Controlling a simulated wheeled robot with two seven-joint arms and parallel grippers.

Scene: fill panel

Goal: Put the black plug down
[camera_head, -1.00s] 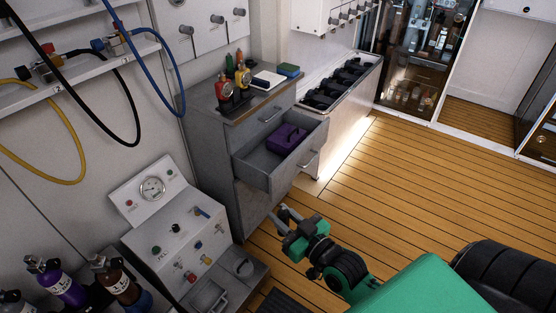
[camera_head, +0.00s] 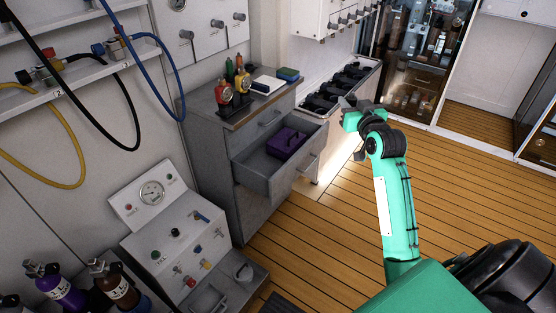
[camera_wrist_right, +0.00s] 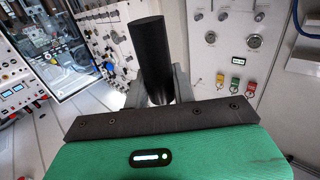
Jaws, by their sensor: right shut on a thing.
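The black plug (camera_wrist_right: 149,52) is a plain dark cylinder in the right wrist view, standing upright from between the grey fingers. My right gripper (camera_wrist_right: 157,92) is shut on its lower part. In the head view my right gripper (camera_head: 355,104) is at the end of the raised green arm, in front of the bench with black holders (camera_head: 337,86); the plug cannot be made out there. My left gripper is not in view.
A grey cabinet (camera_head: 216,170) has an open drawer (camera_head: 262,177) with a purple case (camera_head: 287,143). Gauges and bottles stand on its top. A control console (camera_head: 168,228) stands at the left. The wooden floor (camera_head: 300,240) is clear.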

